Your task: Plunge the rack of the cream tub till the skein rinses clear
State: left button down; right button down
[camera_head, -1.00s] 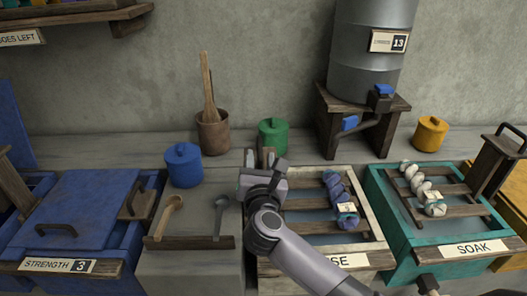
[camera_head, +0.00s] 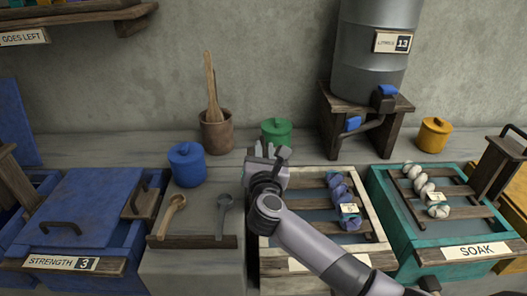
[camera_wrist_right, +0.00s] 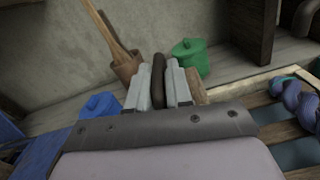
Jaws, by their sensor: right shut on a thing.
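The cream tub (camera_head: 380,240) stands at the centre right with water in it. Its slatted wooden rack (camera_head: 325,208) sits across the opening, and a twisted blue and purple skein (camera_head: 338,186) with a pale tag lies on it. The skein also shows at the right edge of the wrist view (camera_wrist_right: 297,100). My right gripper (camera_head: 268,153) is at the tub's far left corner. In the wrist view its fingers (camera_wrist_right: 158,88) are shut on a dark brown upright handle (camera_wrist_right: 158,72). My right arm covers part of the tub's front and label. My left gripper is out of view.
A teal tub (camera_head: 408,258) labelled SOAK, holding a pale skein, stands close on the right. A lidded blue vat (camera_head: 85,205) is on the left. A green pot (camera_head: 275,132) is just behind my right gripper. Two spoons rest on a ledge (camera_head: 190,241) left of the cream tub.

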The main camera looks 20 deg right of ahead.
jog(key=f+b, duration=0.8)
jog(key=f, duration=0.1)
jog(key=f+b, duration=0.4)
jog(key=f, duration=0.1)
jog(key=shift+a+f, duration=0.15)
jog(key=shift+a, duration=0.15)
jog(key=shift+f+b, duration=0.5)
jog(key=shift+f, duration=0.3)
jog(key=c, duration=1.1)
grip_release()
jog(key=shift+a, duration=0.1)
jog(key=shift+d+r, duration=0.25)
jog(key=shift+r, duration=0.05)
